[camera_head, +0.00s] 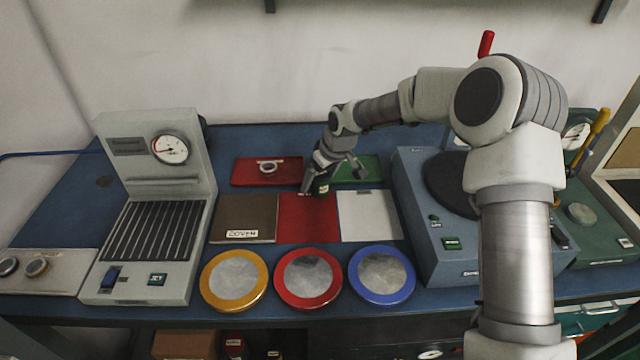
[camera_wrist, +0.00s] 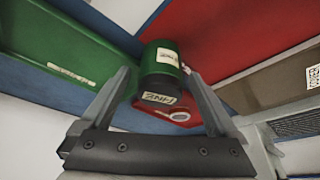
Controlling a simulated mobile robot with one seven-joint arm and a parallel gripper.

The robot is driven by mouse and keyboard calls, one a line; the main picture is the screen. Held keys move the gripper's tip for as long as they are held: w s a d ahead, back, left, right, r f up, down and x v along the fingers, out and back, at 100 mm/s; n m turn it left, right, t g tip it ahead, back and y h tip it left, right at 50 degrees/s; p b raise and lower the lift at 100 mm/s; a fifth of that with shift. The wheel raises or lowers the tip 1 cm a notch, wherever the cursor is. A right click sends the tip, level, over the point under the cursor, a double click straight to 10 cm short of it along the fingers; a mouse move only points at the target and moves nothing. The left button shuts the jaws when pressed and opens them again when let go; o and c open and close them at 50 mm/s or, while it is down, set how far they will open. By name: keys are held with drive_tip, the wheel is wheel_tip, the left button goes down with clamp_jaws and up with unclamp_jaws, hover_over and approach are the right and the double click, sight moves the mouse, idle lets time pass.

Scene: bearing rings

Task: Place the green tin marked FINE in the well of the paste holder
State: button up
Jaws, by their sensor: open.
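A small dark green tin with a pale label (camera_head: 321,188) is at the back edge of the red mat, between my gripper's fingers. In the wrist view the green tin (camera_wrist: 152,62) shows a dark end with a label that looks like FINE, seen upside down. My gripper (camera_head: 320,181) is open, with one finger on each side of the tin; I cannot tell whether they touch it. The gripper also shows in the wrist view (camera_wrist: 157,82). I cannot tell for sure which object is the paste holder.
A red tray (camera_head: 245,172) with a metal ring and a green tray (camera_head: 370,164) lie behind. Yellow, red and blue round dishes line the front. Machines stand left and right.

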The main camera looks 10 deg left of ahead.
drive_tip(key=shift+r, duration=0.1)
clamp_jaws()
idle(0.3)
